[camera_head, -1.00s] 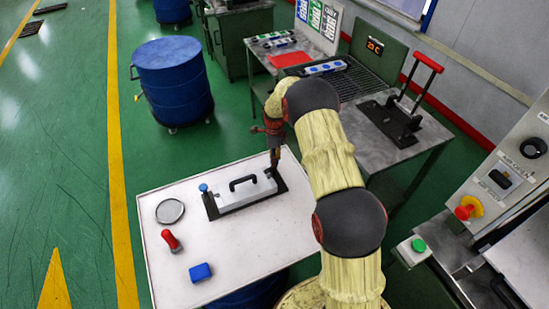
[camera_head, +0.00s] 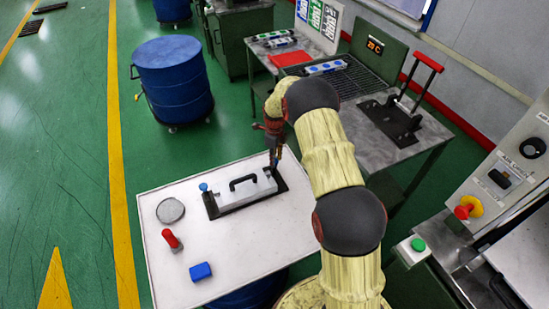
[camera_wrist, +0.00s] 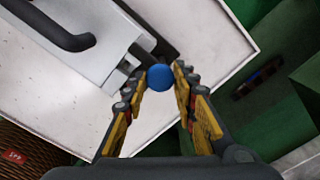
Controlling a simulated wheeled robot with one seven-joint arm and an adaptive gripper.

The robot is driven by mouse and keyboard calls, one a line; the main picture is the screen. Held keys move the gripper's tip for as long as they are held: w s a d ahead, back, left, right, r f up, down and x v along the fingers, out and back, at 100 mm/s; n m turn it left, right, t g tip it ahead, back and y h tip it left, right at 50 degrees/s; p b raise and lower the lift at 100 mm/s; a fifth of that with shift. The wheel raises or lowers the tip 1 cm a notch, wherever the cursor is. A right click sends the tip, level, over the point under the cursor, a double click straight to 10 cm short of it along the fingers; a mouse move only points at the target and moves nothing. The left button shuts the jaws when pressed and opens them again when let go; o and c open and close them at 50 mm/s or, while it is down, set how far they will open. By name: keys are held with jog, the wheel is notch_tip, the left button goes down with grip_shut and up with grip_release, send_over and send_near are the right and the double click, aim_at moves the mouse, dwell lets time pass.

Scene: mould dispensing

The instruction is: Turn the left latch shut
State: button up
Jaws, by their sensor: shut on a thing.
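The white mould box (camera_head: 248,190) with a black handle (camera_head: 243,182) lies on a black base (camera_head: 211,208) on the white table. One blue latch knob (camera_head: 204,187) stands at its left end in the head view. Another blue latch knob (camera_wrist: 160,77) is at the end by my gripper, at the mould's right in the head view. My gripper (camera_wrist: 160,75) points down there, with its fingers closed on either side of this knob. It also shows in the head view (camera_head: 274,164). The latch arm under the knob is partly hidden; its exact angle cannot be told.
On the white table (camera_head: 290,235) are a round grey disc (camera_head: 170,211), a red-handled item (camera_head: 171,240) and a blue block (camera_head: 200,271). A grey bench with a black press (camera_head: 395,122) stands behind right. A control panel (camera_head: 510,180) is at the right.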

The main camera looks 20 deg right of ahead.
jog(key=o, duration=1.2)
jog(key=shift+c, duration=0.2)
jog(key=shift+r, duration=0.1)
notch_tip(320, 180, up, 12)
